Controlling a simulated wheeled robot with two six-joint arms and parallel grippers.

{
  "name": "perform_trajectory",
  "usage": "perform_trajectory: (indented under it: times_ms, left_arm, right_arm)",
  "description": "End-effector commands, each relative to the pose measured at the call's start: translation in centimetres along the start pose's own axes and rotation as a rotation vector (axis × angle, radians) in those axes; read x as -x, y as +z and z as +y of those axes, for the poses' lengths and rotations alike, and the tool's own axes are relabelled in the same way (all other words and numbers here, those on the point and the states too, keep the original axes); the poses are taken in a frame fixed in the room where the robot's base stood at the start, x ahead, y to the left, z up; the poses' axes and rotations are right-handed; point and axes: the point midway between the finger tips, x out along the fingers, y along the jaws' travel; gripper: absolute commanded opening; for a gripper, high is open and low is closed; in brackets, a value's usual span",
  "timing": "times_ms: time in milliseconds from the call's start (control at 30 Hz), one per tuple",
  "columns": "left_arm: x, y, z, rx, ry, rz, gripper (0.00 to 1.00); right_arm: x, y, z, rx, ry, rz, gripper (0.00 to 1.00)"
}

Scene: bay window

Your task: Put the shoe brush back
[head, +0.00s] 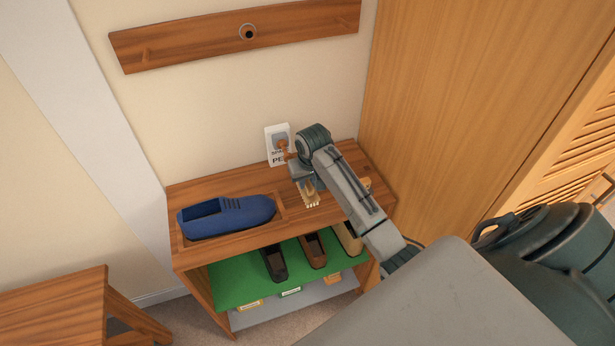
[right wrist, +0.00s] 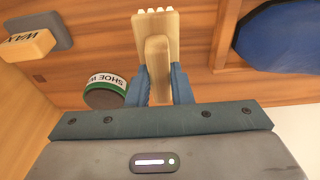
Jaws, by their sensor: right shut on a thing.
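The shoe brush (head: 311,201), pale wood with cream bristles, is in my right gripper (head: 308,186), over the top of the wooden shelf unit, right of the blue shoe (head: 228,215). In the right wrist view both blue fingers of the right gripper (right wrist: 160,88) are shut on the brush's wooden handle (right wrist: 158,62); its bristle end (right wrist: 157,18) points up in the picture, away from the wrist. I cannot tell whether the brush touches the wood. My left gripper is not in view.
The blue shoe lies in a framed recess on the shelf top (head: 245,240). A shoe wax tin (right wrist: 105,93) and a yellow wax block (right wrist: 28,45) are near the brush. Several dark and brown items sit on the green shelf (head: 235,283) below. A tall wooden panel (head: 450,120) stands at right.

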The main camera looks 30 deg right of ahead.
Motion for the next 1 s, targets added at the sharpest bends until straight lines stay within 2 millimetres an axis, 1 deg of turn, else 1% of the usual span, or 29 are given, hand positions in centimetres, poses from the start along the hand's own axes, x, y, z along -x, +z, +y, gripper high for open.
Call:
perform_trajectory:
  times_ms: [100,400,600,1000]
  left_arm:
    - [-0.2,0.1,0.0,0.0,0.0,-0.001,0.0]
    - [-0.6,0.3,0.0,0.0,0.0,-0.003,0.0]
    - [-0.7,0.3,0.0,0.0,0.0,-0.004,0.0]
    - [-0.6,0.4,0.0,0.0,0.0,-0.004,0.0]
  right_arm:
    - [-0.9,0.2,0.0,0.0,0.0,-0.001,0.0]
    - [-2.6,0.5,0.0,0.0,0.0,-0.001,0.0]
    - [-3.0,0.6,0.0,0.0,0.0,0.0,0.0]
    - [-3.0,0.6,0.0,0.0,0.0,0.0,0.0]
